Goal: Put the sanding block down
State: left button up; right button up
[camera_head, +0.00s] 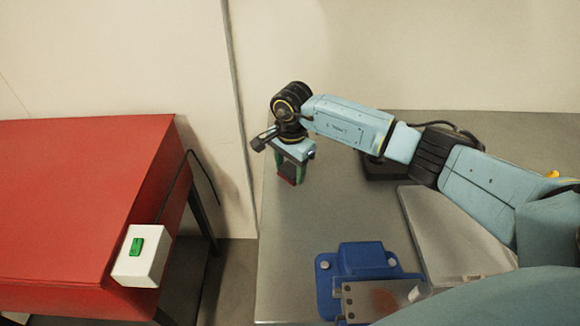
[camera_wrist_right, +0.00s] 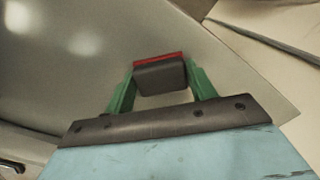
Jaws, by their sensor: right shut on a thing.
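The sanding block (camera_wrist_right: 160,77) is a small dark block with a red face, seen in the right wrist view between the green fingers. My right gripper (camera_wrist_right: 162,85) is shut on it. In the head view the right gripper (camera_head: 291,178) points down over the far left part of the grey table (camera_head: 310,222), with the block's red edge (camera_head: 287,180) low between the fingers. I cannot tell whether the block touches the tabletop. My left gripper is not in view.
A blue fixture (camera_head: 360,262) with a metal plate (camera_head: 372,298) stands at the table's front. A pale grey panel (camera_head: 450,235) lies to the right, with a black device (camera_head: 380,168) behind. A red cabinet (camera_head: 75,215) with a white switch box (camera_head: 140,262) stands left, across a gap.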

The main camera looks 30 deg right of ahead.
aim_at(291, 170)
jog(key=o, duration=0.9)
notch_tip(291, 170, up, 12)
jog(key=shift+s+d+r, duration=0.1)
jog(key=shift+d+r, duration=0.05)
